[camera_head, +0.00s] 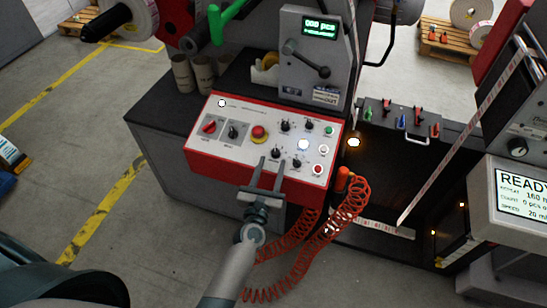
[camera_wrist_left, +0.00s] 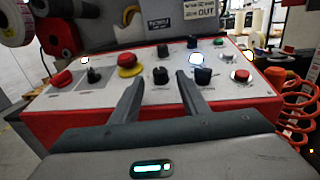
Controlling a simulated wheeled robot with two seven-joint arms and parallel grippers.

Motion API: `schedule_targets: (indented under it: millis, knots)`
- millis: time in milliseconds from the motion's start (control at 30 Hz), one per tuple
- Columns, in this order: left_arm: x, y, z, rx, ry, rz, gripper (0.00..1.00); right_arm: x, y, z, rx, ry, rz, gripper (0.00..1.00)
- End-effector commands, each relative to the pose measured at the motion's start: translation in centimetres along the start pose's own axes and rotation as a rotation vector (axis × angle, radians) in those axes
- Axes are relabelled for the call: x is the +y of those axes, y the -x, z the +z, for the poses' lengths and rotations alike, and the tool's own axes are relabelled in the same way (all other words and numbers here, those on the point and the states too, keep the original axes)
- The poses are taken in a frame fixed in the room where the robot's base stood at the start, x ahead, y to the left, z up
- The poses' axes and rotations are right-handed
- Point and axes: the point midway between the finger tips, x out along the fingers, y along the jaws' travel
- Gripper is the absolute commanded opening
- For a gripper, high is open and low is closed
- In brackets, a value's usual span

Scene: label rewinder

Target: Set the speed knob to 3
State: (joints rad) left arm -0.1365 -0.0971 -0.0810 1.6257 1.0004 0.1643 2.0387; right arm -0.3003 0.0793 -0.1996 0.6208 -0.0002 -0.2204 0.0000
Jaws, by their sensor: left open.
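The red and white control panel (camera_head: 235,160) carries several black knobs, and their printed labels are too small to read. I cannot tell for sure which is the speed knob. One black knob (camera_head: 275,153) sits at the panel's lower middle; in the left wrist view this knob (camera_wrist_left: 161,75) shows between and just beyond the fingertips. My left gripper (camera_head: 273,163) is open over the panel's front edge, its fingers apart and pointing at that knob. Contact with it cannot be made out. Another black knob (camera_head: 296,162) lies just right of the fingers. My right gripper is not in view.
A yellow and red emergency stop (camera_head: 259,133) lies left of the fingers. A lit white button (camera_head: 302,144) and a red button (camera_head: 317,169) lie to the right. A coiled red hose (camera_head: 352,200) hangs beside the panel. A grey lever unit (camera_head: 312,60) stands behind.

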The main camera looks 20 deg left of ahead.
Motion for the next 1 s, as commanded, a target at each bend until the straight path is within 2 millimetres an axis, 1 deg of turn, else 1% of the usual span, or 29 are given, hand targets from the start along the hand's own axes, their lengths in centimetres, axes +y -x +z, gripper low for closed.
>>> schedule_targets:
  millis: [33, 100, 200, 300, 667, 767, 800, 833, 867, 1000]
  knots:
    - [0.0, -0.8, 0.1, -0.001, 0.001, 0.000, 0.41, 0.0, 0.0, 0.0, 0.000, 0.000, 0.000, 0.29]
    - [0.0, -1.7, 0.0, 0.000, 0.002, 0.000, 0.41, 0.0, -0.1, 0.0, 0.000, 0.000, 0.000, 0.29]
    - [0.0, -2.7, 0.0, 0.000, 0.001, 0.000, 0.41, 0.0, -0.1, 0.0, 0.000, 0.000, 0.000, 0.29]
    - [0.0, -3.2, 0.0, 0.000, 0.001, 0.000, 0.41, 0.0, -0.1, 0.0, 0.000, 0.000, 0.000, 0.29]
    - [0.0, -3.5, 0.0, 0.000, 0.001, 0.000, 0.41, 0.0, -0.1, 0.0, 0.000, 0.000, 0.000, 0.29]
    - [0.0, -3.5, 0.0, 0.000, 0.001, 0.000, 0.20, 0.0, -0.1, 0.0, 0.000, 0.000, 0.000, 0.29]
    - [0.0, -3.5, 0.0, 0.000, 0.001, 0.000, 0.10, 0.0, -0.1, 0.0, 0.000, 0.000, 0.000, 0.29]
    - [0.0, -3.5, 0.0, 0.000, 0.001, 0.000, 0.03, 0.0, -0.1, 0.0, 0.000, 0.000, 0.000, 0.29]
    - [0.0, -3.5, 0.0, 0.000, 0.001, 0.000, 0.01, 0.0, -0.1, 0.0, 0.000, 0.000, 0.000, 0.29]
    - [0.0, -3.5, 0.0, 0.000, 0.000, -0.001, 0.01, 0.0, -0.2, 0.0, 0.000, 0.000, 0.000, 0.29]
